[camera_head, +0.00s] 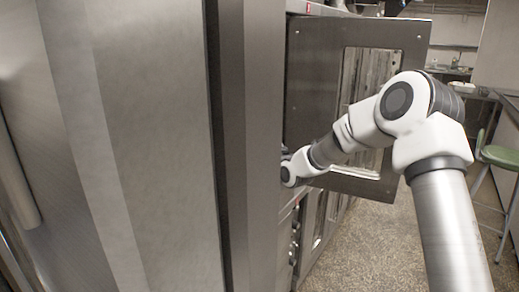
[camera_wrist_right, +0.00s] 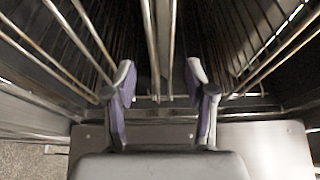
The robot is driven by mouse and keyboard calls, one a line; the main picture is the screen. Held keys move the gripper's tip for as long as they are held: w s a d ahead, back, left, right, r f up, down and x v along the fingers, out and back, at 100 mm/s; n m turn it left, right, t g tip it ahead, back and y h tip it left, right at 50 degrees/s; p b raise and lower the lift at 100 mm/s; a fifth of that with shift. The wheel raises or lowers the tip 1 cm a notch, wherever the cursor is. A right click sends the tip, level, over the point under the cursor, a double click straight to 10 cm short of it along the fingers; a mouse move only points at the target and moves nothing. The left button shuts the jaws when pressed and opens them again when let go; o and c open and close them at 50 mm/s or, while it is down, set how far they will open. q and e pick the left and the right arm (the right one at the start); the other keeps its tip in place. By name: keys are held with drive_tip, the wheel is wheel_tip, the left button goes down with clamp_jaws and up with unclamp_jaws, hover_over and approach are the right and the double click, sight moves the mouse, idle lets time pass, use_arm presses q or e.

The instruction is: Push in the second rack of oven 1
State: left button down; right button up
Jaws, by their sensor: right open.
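In the head view an oven door (camera_head: 312,75) with a glass window stands open behind my right arm. The arm reaches left past it, and its wrist end goes out of sight behind a tall steel panel, so the oven's inside is hidden there. In the right wrist view my right gripper (camera_wrist_right: 163,95) is open and empty between its two purple-padded fingers. Ahead of it is a dark cavity with metal rack rails (camera_wrist_right: 165,45) running along both sides and down the middle. I cannot tell which rack is the second. My left gripper is not in view.
Tall steel panels (camera_head: 140,120) fill the left of the head view, close by. Lower oven fronts (camera_head: 312,225) stand below the open door. A green stool (camera_head: 500,157) is at the right. Speckled floor (camera_head: 375,250) is clear between them.

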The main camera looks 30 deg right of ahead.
drive_tip(key=s, duration=0.8)
drive_tip(key=shift+s, duration=0.15)
